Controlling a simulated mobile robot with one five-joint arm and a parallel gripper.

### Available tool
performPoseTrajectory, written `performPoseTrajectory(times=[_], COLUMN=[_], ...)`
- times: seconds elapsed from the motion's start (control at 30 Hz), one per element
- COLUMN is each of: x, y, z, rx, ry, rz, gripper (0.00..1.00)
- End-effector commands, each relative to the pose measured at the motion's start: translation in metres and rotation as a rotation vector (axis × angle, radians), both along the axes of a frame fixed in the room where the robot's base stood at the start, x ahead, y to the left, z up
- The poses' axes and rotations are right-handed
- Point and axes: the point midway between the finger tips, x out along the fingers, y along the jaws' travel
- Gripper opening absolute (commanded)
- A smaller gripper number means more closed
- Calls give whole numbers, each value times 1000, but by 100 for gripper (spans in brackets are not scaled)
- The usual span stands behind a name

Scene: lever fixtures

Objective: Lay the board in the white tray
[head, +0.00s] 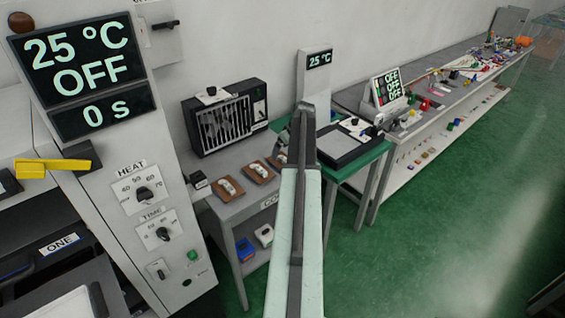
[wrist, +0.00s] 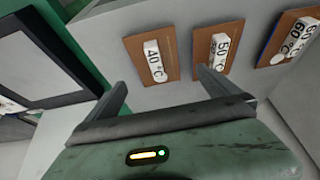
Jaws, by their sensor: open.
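Several small brown boards bearing white labelled blocks lie on the grey table. In the wrist view one reads 40 °C (wrist: 171,38), one reads 50 °C (wrist: 229,36), and a third (wrist: 283,52) is partly cut off at the right. They also show in the head view, two of them being a nearer board (head: 224,196) and a middle board (head: 251,174). I cannot tell which board is meant. A black-framed flat panel with a white inside (head: 337,146), possibly the white tray, sits on the green table. My gripper (wrist: 162,82) is open and empty, above the grey table, short of the boards.
A control column with displays (head: 79,62) and a yellow lever (head: 45,168) stand at left. A black fan heater (head: 226,118) is behind the boards. A long bench (head: 425,118) runs right. Green floor (head: 430,230) is clear at right.

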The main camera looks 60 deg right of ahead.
Motion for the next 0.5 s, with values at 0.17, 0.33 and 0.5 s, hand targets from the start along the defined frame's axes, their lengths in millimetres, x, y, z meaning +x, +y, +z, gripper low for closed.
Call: performPoseTrajectory(times=[0.17, 0.33, 0.5], x=[4, 6, 17], y=[-6, -8, -15], z=[-23, -27, -55], rx=[0, 0, 0], ry=[0, 0, 0], rz=[-5, -7, -7], gripper=[100, 100, 100])
